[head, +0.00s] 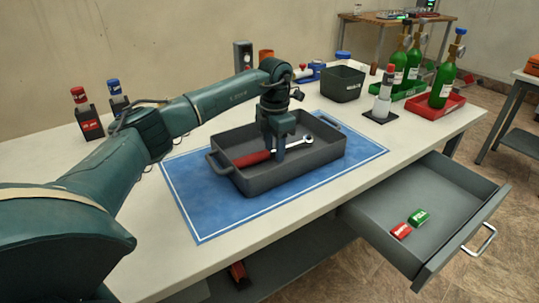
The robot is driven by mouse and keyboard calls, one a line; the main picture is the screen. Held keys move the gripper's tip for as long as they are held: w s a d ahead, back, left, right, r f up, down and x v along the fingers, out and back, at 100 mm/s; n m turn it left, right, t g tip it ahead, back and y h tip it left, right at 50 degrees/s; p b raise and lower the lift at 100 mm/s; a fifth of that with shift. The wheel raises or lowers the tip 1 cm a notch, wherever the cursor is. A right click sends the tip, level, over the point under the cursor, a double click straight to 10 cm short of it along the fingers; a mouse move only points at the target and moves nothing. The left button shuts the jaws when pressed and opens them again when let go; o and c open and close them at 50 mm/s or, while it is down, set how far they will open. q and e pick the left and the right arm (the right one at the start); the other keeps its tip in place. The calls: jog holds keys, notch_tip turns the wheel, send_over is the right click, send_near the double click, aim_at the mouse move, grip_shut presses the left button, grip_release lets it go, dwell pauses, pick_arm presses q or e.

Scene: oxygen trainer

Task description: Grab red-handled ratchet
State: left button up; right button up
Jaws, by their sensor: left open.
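The red-handled ratchet (252,159) lies in the dark grey tray (329,150) on the blue mat (193,196). Its red handle points left and its silver head (308,140) points right. My left gripper (274,152) reaches down into the tray from above, with its fingers at the middle of the ratchet. It is open, and its fingers hide part of the shaft. I cannot tell whether the fingers touch the ratchet. My right gripper is not in view.
An open drawer (438,212) with a red and a green block juts out at front right. Green bottles stand in a red tray (442,112) and a green tray (393,95) at back right. A dark bin (343,84) stands behind the mat. Bare tabletop lies left of the mat.

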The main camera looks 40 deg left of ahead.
pick_arm(q)
grip_shut()
dwell(0.4)
jog(key=shift+r, duration=0.1)
